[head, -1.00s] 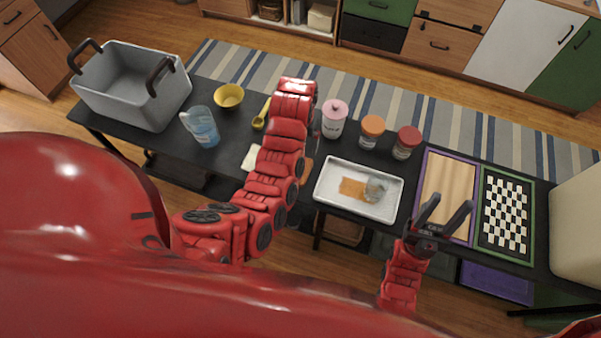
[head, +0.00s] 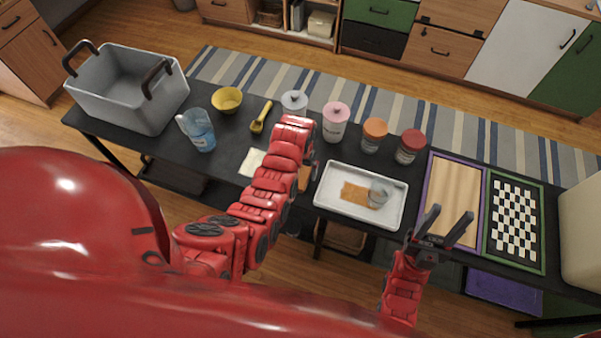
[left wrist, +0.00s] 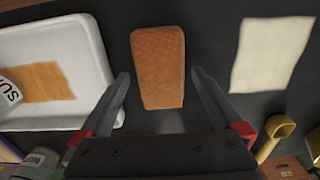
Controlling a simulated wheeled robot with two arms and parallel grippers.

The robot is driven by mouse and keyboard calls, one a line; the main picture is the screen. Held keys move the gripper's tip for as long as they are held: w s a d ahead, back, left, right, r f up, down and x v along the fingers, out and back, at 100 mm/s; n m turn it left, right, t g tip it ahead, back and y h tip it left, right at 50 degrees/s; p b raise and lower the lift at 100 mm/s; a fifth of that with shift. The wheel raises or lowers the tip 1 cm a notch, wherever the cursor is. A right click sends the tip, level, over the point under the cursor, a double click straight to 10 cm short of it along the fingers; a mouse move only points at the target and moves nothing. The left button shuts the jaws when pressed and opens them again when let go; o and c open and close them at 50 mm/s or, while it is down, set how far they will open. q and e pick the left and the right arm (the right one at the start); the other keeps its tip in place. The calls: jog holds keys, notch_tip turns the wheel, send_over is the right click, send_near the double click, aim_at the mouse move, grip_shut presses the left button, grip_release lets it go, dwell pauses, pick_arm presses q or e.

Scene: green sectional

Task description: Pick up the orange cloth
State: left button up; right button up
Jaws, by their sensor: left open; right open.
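A flat orange cloth (head: 356,194) lies in the white tray (head: 333,208); in the left wrist view it shows at the left (left wrist: 40,82). A thicker orange-brown block (left wrist: 158,66) with rounded edges lies on the dark table left of the tray; in the head view my left arm partly hides it (head: 304,179). My left gripper (left wrist: 160,77) is open and empty, its fingers either side of the block in the left wrist view. Height above it is unclear. In the head view my arm hides the left fingers. My right gripper (head: 452,213) is open and empty, right of the tray.
A pale cloth (left wrist: 271,52) lies beyond the block. Jars (head: 335,121), a yellow scoop (head: 260,117), a bowl (head: 227,100), a pitcher (head: 199,131) and a grey bin (head: 125,95) stand around. A chessboard (head: 515,222) lies right.

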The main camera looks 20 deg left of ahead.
pick_arm(q)
jog(key=shift+f, duration=0.9)
jog(key=c, duration=1.2)
